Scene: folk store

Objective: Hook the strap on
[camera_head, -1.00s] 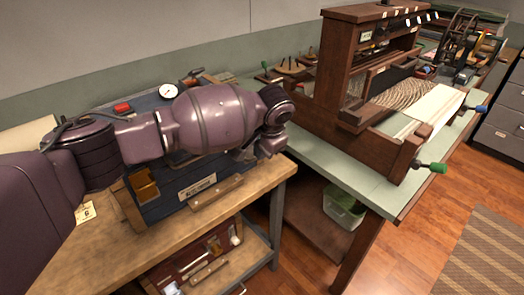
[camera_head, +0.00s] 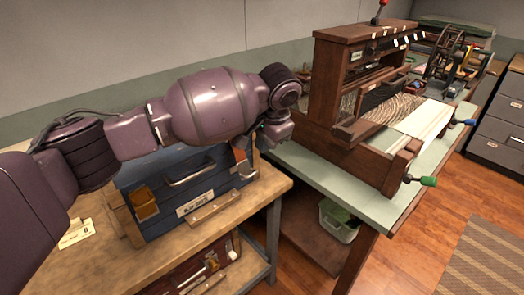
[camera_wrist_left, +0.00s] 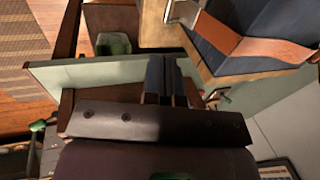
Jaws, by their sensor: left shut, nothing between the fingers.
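A dark blue case (camera_head: 160,190) with a handle and a label plate sits on the wooden bench, partly hidden behind my left arm. A short brown strap (camera_head: 241,161) with a metal end shows at its right side. In the left wrist view the brown leather strap (camera_wrist_left: 262,49) lies across the blue case, with a metal piece (camera_wrist_left: 186,13) at its end. My left gripper (camera_wrist_left: 165,70) is shut and empty, pointing toward the bench edge and apart from the strap. In the head view its wrist (camera_head: 275,130) is beside the case's right end. My right gripper is not in view.
The wooden bench (camera_head: 225,215) has a lower shelf with a red-brown box (camera_head: 195,275). Right of it, a loom (camera_head: 345,110) stands on a pale green table (camera_head: 300,165). A green bin (camera_head: 338,220) sits below. A yellowish tag (camera_head: 75,235) lies at the bench's left.

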